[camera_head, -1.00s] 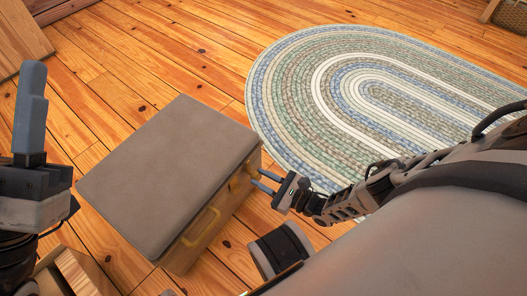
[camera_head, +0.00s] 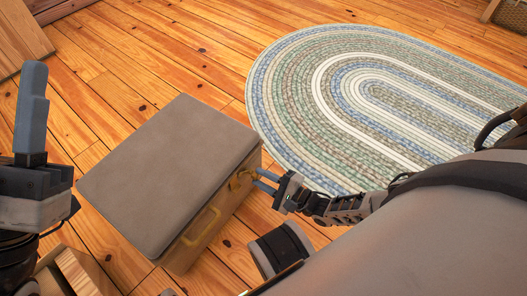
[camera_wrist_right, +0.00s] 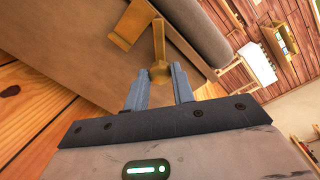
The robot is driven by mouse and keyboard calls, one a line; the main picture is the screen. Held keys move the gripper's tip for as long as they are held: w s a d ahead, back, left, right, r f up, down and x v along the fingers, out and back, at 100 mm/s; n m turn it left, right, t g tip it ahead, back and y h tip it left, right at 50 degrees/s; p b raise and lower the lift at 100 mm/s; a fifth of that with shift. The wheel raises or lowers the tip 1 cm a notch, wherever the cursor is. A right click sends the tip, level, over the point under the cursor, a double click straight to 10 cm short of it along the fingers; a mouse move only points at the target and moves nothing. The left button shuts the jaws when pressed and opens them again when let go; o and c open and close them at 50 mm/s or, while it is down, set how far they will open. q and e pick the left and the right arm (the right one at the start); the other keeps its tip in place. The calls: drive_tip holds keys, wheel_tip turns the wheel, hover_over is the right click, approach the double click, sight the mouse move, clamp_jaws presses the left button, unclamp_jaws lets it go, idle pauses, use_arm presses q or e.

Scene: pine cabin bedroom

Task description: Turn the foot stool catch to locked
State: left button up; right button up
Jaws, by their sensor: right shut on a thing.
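The foot stool (camera_head: 165,175) is a wooden box with a grey padded top, standing on the floor left of centre in the head view. Its brass catch (camera_head: 240,180) is on the side facing my right arm, near the far corner. In the right wrist view the catch (camera_wrist_right: 158,45) shows as a narrow brass lever with a rounded end. My right gripper (camera_head: 259,179) is shut on the catch, its blue-grey fingers (camera_wrist_right: 158,78) either side of the rounded end. My left gripper (camera_head: 32,110) is raised at the left edge, away from the stool; its finger gap is not clear.
A brass pull handle (camera_head: 201,227) is on the same stool side, nearer me. A braided oval rug (camera_head: 300,100) lies beyond my right gripper. A wooden box-like piece (camera_head: 75,270) is at the lower left. Plank floor left of the stool is clear.

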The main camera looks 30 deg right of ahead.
drive_tip(key=n, duration=0.6)
drive_tip(key=shift+s+n+h, duration=0.1)
drive_tip(key=shift+n+h, duration=0.3)
idle(0.4)
drive_tip(key=o, duration=1)
